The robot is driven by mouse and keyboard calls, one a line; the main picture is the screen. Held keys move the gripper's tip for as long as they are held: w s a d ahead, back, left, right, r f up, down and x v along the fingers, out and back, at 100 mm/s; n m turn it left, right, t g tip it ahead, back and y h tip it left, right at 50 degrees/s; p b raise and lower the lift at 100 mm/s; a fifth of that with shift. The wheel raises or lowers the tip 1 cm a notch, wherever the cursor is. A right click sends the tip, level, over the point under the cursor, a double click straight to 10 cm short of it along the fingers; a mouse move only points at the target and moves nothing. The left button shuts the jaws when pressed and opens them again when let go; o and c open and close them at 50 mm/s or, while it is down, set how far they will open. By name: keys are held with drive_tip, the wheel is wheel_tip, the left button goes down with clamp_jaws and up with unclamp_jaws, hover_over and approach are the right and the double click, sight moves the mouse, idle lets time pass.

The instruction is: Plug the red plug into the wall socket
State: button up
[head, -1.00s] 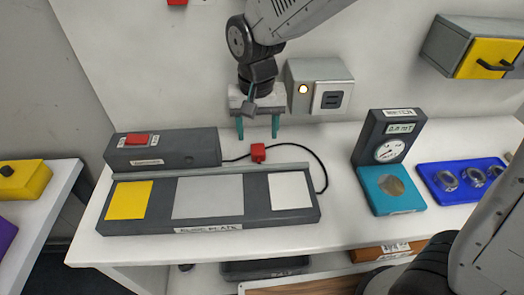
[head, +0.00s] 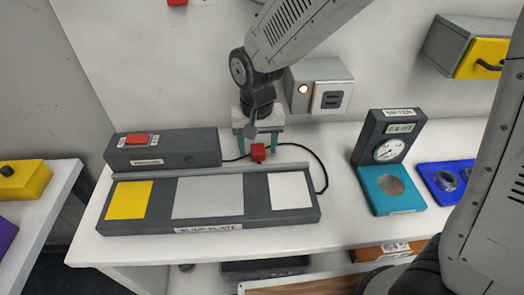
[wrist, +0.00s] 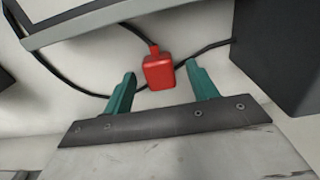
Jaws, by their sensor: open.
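The red plug (head: 258,152) lies on the white table behind the long grey plate, on a black cable. In the wrist view the red plug (wrist: 158,70) shows between and just beyond the tips of my open gripper (wrist: 160,78), with a gap on each side. In the head view my gripper (head: 258,146) points down with its teal fingers low, on either side of the plug or just behind it. The wall socket (head: 332,97) is a white plate with dark slots on a grey box at the back wall, right of my gripper. A lit lamp (head: 303,89) is beside it.
A grey box with a red switch (head: 137,139) stands left of the plug. The long plate (head: 208,226) with yellow, grey and white pads lies in front. A meter (head: 390,137) and a blue tray (head: 433,184) stand at right. Table between plate and meter is mostly clear.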

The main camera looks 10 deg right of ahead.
sight(258, 148)
drive_tip(key=shift+c, duration=0.4)
drive_tip(key=c, duration=0.9)
drive_tip(key=shift+c, duration=0.2)
wheel_tip(258, 148, up, 10)
